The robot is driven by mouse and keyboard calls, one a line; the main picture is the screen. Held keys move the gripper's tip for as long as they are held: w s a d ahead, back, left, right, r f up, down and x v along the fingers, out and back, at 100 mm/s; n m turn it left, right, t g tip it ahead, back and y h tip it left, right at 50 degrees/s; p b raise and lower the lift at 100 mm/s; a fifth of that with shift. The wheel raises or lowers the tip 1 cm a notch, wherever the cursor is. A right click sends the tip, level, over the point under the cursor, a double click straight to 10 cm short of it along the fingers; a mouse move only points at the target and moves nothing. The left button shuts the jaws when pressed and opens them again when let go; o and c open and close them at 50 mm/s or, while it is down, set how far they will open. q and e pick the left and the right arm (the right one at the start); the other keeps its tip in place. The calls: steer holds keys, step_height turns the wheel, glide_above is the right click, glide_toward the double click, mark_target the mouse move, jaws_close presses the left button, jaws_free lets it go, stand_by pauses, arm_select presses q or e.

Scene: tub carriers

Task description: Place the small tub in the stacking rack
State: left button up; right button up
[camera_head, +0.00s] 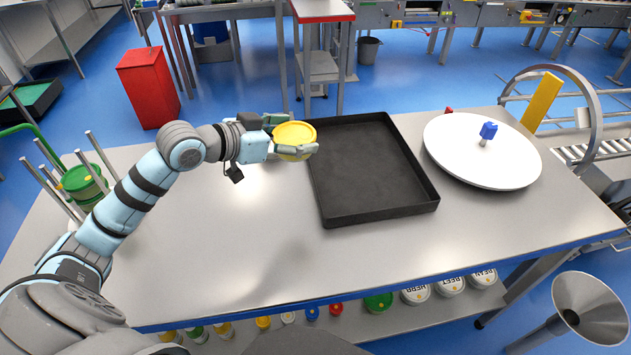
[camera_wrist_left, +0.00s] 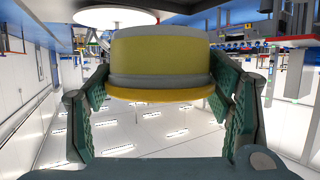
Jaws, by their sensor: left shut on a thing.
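The small tub (camera_head: 295,132) has a yellow lid and is held above the table near the left edge of the black tray. My left gripper (camera_head: 292,145) is shut on its sides. In the left wrist view the tub (camera_wrist_left: 160,58) sits between the two fingers and appears upside down, its yellow rim lowest. The stacking rack (camera_head: 98,150) seems to be the group of upright grey posts at the table's left end, with a green-lidded tub (camera_head: 80,178) between them. The rack's lower part is partly hidden by my left arm. My right gripper is not in view.
An empty black tray (camera_head: 428,190) lies mid-table. A white round turntable (camera_head: 460,150) with a blue-topped piece (camera_head: 488,131) is at the right. Several tubs stand on a shelf below the front edge. The table's front left is bare.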

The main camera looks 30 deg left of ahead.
mark_target(295, 203)
arm_select(q)
steer(key=shift+w+a+f+n+y, duration=0.2)
steer(key=shift+w+a+n+y, duration=0.1)
steer(key=shift+w+a, duration=0.15)
steer(key=shift+w+a+f+n+y, duration=0.2)
steer(key=shift+w+a+y, duration=0.1)
steer(key=shift+w, duration=0.25)
step_height(295, 203, down, 18)
steer(key=b, duration=0.4)
steer(key=shift+s+f+b, duration=0.15)
steer(key=shift+f+b, duration=0.05)
steer(key=shift+b, duration=0.2)
steer(key=shift+r, duration=0.1)
steer(key=o, duration=0.9)
steer(key=shift+f, duration=0.2)
steer(key=o, duration=0.4)
